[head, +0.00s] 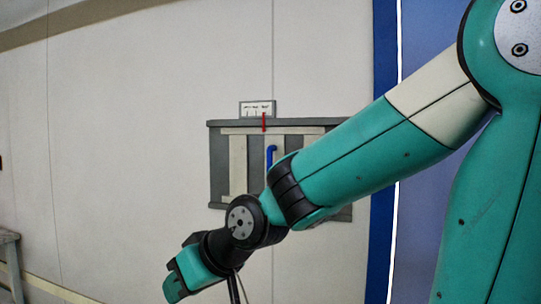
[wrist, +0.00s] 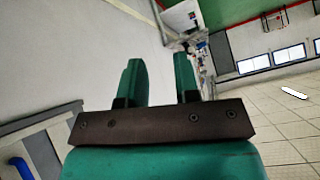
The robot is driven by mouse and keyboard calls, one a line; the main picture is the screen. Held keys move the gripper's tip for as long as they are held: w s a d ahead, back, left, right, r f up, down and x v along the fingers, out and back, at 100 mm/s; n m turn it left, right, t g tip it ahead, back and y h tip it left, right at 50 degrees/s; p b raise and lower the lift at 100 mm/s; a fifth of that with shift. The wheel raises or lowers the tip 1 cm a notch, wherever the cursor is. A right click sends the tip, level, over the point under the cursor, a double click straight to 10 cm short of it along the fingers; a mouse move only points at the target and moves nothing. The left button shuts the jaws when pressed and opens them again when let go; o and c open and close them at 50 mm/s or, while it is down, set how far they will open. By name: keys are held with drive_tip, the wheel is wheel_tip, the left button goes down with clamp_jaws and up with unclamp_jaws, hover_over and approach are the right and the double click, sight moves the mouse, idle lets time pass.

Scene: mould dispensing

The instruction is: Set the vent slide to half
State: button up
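The vent (head: 219,160) is on the pale wall in the head view, with a grey frame and pale upright slats. A blue hooked handle (head: 271,154) sits on the slide near the middle. A red pointer (head: 264,122) stands just under a small scale plate (head: 257,108); its exact reading is too small to tell. My arm hides the vent's lower right part. My gripper (wrist: 158,78) is open and empty in the wrist view, its two teal fingers apart. In the head view it is below and left of the vent, away from the handle. The blue handle also shows at the wrist view's lower left (wrist: 20,168).
A blue upright post (head: 382,230) stands right of the vent. A grey table or bench edge (head: 9,240) shows at the far left. The wall left of the vent is clear. The wrist view shows open tiled floor (wrist: 285,115) at the right.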

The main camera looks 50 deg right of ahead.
drive_tip(key=d+r+m+t+h+p, duration=0.2)
drive_tip(key=d+r+m+t+h, duration=0.15)
drive_tip(key=d+r+h, duration=0.7)
drive_tip(key=d+r+m+t+h+p, duration=0.2)
drive_tip(key=d+r+m+t+h, duration=0.3)
drive_tip(key=d, duration=1.1)
drive_tip(key=w+d+g+y+p, duration=0.2)
drive_tip(key=w+d+p, duration=0.5)
drive_tip(key=w, duration=0.6)
drive_tip(key=shift+w+d+n, duration=0.3)
drive_tip(key=shift+d+n, duration=0.15)
drive_tip(key=shift+d, duration=0.75)
drive_tip(key=shift+r+y, duration=0.1)
drive_tip(key=shift+y, duration=0.15)
drive_tip(key=shift+c, duration=0.3)
clamp_jaws()
